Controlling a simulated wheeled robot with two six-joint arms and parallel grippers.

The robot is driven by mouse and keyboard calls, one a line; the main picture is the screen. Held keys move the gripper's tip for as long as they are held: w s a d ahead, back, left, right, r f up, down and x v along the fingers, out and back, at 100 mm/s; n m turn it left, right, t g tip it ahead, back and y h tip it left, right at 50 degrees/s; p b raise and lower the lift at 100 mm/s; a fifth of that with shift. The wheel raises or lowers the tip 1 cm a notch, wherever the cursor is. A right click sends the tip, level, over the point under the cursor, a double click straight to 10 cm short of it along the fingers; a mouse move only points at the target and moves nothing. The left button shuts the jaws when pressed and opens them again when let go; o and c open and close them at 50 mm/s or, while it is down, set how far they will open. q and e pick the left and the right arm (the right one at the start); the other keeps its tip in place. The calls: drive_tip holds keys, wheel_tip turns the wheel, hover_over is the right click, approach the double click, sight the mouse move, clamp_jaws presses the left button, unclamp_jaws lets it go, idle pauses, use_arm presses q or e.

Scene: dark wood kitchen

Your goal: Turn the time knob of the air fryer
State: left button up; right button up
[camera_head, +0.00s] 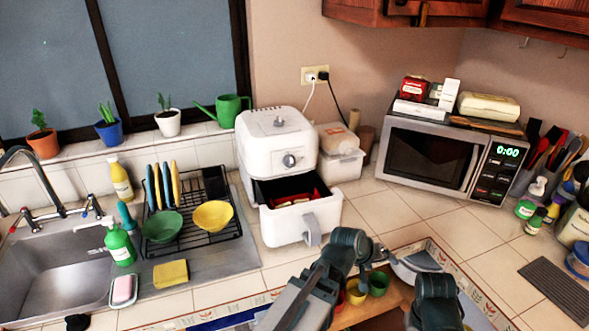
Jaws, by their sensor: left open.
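The white air fryer (262,150) stands on the tiled counter left of the middle. It has a round dial on its front (290,160) and another knob on its sloping top (279,121); no labels are readable, so I cannot tell which sets the time. Its drawer (290,222) is pulled out, with something red inside. My left gripper (366,263) is open, low in the picture, to the right of and nearer than the drawer, apart from both knobs. My right arm (437,297) shows at the bottom right of it; its jaw state is not clear.
A dish rack (196,215) with bowls and a sink (60,262) are on the left. Small cups (378,284) sit below the counter edge. The counter before the microwave is clear.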

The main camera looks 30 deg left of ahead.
use_arm(q)
drive_tip(key=w+a+r+n+t+y, duration=0.2)
drive_tip(key=w+a+r+n+t, duration=0.3)
drive_tip(key=r+n, duration=0.35)
drive_tip(key=w+a+r+n+t+y, duration=0.25)
drive_tip(key=w+r+n+t, duration=0.25)
drive_tip(key=r+n+t, duration=0.4)
drive_tip(key=n+g+y, duration=0.9)
drive_tip(key=n+y, duration=0.4)
drive_tip(key=n, duration=1.1)
approach(292, 162)
drive_tip(key=shift+m, duration=0.25)
drive_tip(key=x, duration=0.9)
drive_tip(key=shift+w+a+b, duration=0.1)
drive_tip(key=shift+a+b, duration=0.15)
drive_tip(key=shift+b, duration=0.05)
clamp_jaws()
